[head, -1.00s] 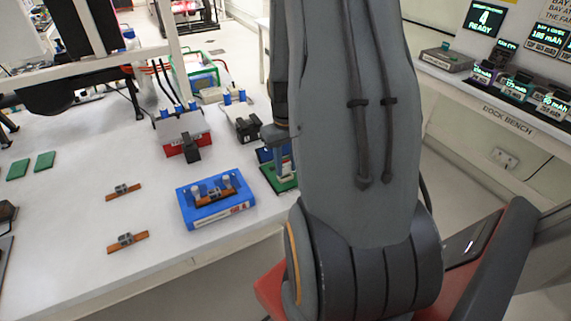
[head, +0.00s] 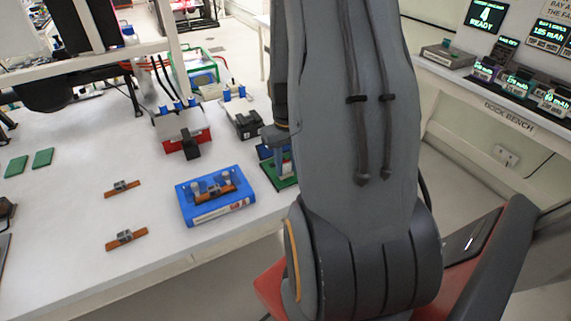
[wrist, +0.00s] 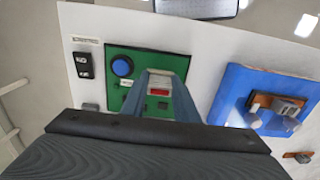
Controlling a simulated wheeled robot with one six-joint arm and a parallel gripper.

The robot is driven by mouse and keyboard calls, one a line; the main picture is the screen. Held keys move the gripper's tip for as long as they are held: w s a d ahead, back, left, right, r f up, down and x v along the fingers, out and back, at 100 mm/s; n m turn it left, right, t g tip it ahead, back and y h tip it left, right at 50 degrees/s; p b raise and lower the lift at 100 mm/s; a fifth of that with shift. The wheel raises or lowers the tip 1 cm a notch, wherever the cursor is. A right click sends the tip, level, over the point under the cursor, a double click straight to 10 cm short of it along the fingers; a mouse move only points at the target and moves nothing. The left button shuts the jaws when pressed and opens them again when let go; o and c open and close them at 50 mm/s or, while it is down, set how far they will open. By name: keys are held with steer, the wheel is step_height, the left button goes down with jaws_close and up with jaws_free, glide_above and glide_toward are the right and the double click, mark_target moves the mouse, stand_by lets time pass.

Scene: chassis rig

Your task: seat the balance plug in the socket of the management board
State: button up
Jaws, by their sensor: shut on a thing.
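The green management board (head: 287,183) lies near the table's front edge in the head view, partly hidden by my arm. It fills the middle of the wrist view (wrist: 117,86), with a round blue button (wrist: 122,66) at its upper left. My gripper (wrist: 160,93) is over the board, its blue-grey fingers shut on a small pale and red piece (wrist: 159,82), which looks like the balance plug. I cannot tell whether the plug is touching or inside the socket.
A blue pack (head: 222,208) with an orange bar stands left of the board. Two loose orange bars (head: 122,189) lie farther left. A red-and-white unit (head: 183,132) and a dark block (head: 243,119) stand behind. A black switch (wrist: 83,65) is beside the board.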

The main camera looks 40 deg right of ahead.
mark_target(286, 162)
steer(key=shift+r, duration=0.1)
steer(key=shift+r+p, duration=0.45)
steer(key=shift+p, duration=0.1)
steer(key=shift+p, duration=0.55)
stand_by(1.5)
steer(key=shift+f+b, duration=0.35)
steer(key=shift+f, duration=0.25)
steer(key=o, duration=1.2)
steer(key=shift+r, duration=0.15)
steer(key=shift+r+b, duration=1)
steer(key=shift+r, duration=2.8)
